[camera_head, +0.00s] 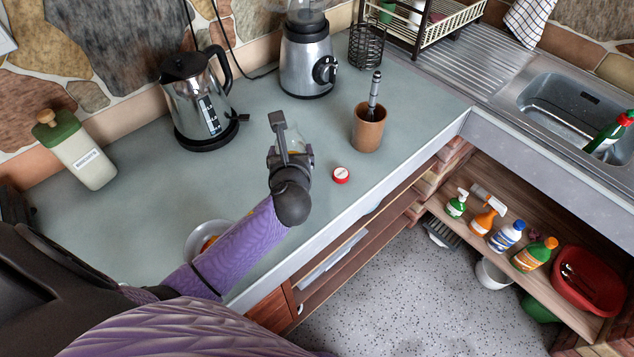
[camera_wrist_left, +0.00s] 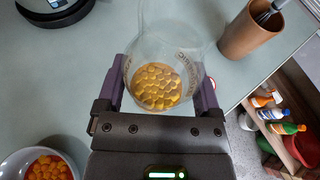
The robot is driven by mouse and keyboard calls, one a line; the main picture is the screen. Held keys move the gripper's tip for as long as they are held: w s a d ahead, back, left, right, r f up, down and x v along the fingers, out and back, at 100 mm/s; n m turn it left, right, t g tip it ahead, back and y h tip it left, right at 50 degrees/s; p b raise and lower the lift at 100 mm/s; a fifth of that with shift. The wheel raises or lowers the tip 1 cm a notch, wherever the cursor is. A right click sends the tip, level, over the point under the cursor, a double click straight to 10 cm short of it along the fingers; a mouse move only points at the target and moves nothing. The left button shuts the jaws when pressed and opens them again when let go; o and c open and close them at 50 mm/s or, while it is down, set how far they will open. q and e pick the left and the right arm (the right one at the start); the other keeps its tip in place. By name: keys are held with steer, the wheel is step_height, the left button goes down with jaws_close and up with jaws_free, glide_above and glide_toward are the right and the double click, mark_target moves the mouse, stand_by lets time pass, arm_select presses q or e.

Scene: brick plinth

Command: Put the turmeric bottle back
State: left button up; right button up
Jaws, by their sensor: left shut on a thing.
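My left gripper (camera_head: 288,152) is over the counter, left of the brown cup. It is shut on a clear glass bottle (camera_head: 297,141) with golden-yellow contents, the only bottle in view that fits turmeric. In the left wrist view the bottle (camera_wrist_left: 158,78) sits between the two fingers, and lettering on its glass is unreadable. The gripper hides much of it in the head view. I cannot tell whether its base touches the counter. A red and white cap (camera_head: 341,174) lies on the counter to its right. My right gripper is not in view.
A steel kettle (camera_head: 196,100), a blender (camera_head: 306,60) and a brown cup (camera_head: 368,130) with a utensil stand on the counter (camera_head: 130,220). A green-topped canister (camera_head: 85,155) is at left. A bowl of orange pieces (camera_wrist_left: 45,168) is near my arm. Cleaning bottles stand on a low shelf (camera_head: 475,240).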

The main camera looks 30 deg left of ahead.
arm_select(q)
steer(key=f+b, duration=0.2)
steer(key=f, duration=0.3)
steer(key=f+b, duration=0.3)
steer(key=f, duration=0.1)
steer(key=shift+s+f, duration=0.2)
steer(key=shift+f, duration=0.2)
steer(key=shift+r, duration=0.15)
steer(key=o, duration=1.1)
